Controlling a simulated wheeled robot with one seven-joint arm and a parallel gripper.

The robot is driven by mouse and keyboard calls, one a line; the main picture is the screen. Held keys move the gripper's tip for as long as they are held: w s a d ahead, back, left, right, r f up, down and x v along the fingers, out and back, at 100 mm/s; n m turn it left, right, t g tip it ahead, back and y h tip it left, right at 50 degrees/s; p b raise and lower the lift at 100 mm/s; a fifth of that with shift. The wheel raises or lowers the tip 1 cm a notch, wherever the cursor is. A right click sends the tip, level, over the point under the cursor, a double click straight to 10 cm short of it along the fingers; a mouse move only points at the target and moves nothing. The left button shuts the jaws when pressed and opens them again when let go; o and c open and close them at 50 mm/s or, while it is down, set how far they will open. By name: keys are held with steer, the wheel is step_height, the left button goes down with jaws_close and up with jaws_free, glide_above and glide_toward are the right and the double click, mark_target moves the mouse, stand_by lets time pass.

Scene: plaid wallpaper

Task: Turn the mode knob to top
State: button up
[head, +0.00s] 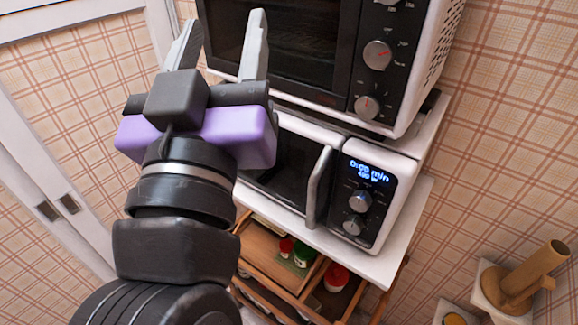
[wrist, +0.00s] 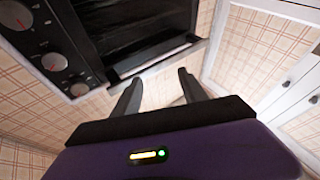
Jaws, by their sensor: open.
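The toaster oven (head: 340,75) stands on the upper shelf, with a dark control panel on its right side. The panel has a column of silver knobs with red marks: a top knob (head: 388,2) cut by the frame, a middle knob (head: 377,54) and a lower knob (head: 366,107). Their labels are too small to tell which is the mode knob. My gripper (head: 225,20) is open and empty, raised left of the knobs and apart from them. In the wrist view, my gripper (wrist: 158,76) has spread fingers, and the oven's knobs (wrist: 54,62) lie to the left.
A white microwave (head: 380,170) with a lit display and two knobs stands below the oven. Its door handle (head: 318,187) sticks out. Under it is a wooden rack (head: 262,250) with jars. A white door (head: 45,190) is at left.

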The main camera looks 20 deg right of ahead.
steer(key=s+a+f+n+y, duration=0.1)
steer(key=a+f+n+y, duration=0.3)
steer(key=f+n+y, duration=0.8)
steer(key=s+d+f+m+g+y, duration=0.1)
steer(key=s+d+f, duration=0.3)
steer(key=f, duration=0.4)
steer(key=s+d+f+m+g+y, duration=0.1)
steer(key=s+d+f, duration=0.3)
steer(key=s+f, duration=0.3)
steer(key=shift+s+f+m, duration=0.2)
steer(key=shift+f+m, duration=0.2)
steer(key=shift+f, duration=0.8)
